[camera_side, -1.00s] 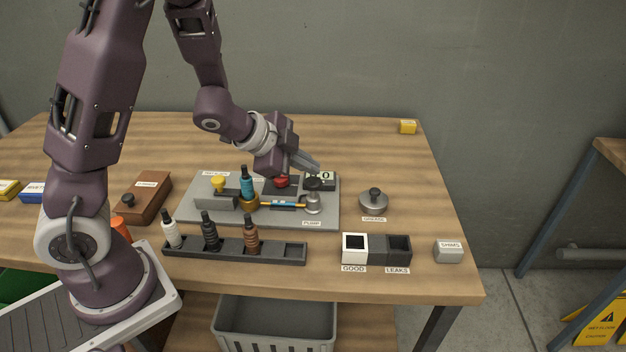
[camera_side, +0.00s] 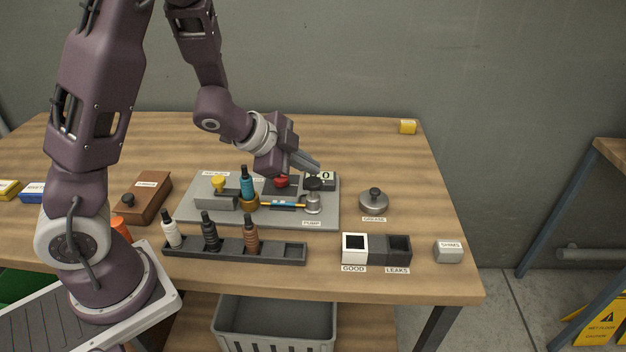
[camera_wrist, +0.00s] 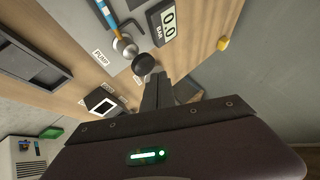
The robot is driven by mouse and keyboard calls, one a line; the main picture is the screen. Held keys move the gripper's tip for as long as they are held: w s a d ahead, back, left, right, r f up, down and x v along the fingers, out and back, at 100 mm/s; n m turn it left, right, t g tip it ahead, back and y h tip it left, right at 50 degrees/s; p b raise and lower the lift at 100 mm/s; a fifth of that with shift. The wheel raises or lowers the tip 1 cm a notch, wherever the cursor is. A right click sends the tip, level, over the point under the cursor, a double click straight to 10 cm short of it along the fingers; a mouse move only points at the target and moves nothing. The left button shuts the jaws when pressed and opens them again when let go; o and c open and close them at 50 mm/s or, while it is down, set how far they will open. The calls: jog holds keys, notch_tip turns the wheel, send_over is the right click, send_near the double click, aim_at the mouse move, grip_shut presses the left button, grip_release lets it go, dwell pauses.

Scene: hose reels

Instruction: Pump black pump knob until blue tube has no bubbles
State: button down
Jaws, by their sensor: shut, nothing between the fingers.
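The black pump knob (camera_side: 313,184) sits on top of the silver pump (camera_side: 313,204) at the right end of the grey plate. My gripper (camera_side: 317,167) is shut and empty, its fingertips just above and behind the knob. In the wrist view the knob (camera_wrist: 144,64) lies just beyond the fingertips (camera_wrist: 155,78); I cannot tell whether they touch. The blue tube (camera_side: 280,205) lies across the plate left of the pump, and part of it shows in the wrist view (camera_wrist: 108,14). It is too small to tell whether it holds bubbles.
A gauge (camera_wrist: 167,22) reading 0.0 BAR stands behind the pump. A blue bottle-shaped part (camera_side: 247,184) stands upright left of the tube. A rack (camera_side: 290,256) with several bottle-shaped parts, GOOD and LEAKS bins (camera_side: 399,250) and a grease pot (camera_side: 373,203) surround the plate (camera_side: 190,215).

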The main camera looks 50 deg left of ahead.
aim_at(313, 180)
jog(key=shift+f, duration=0.1)
jog(key=shift+f, duration=0.3)
jog(key=shift+f, duration=1.3)
dwell(1.0)
jog(key=shift+r, duration=1.7)
jog(key=shift+r, duration=2.55)
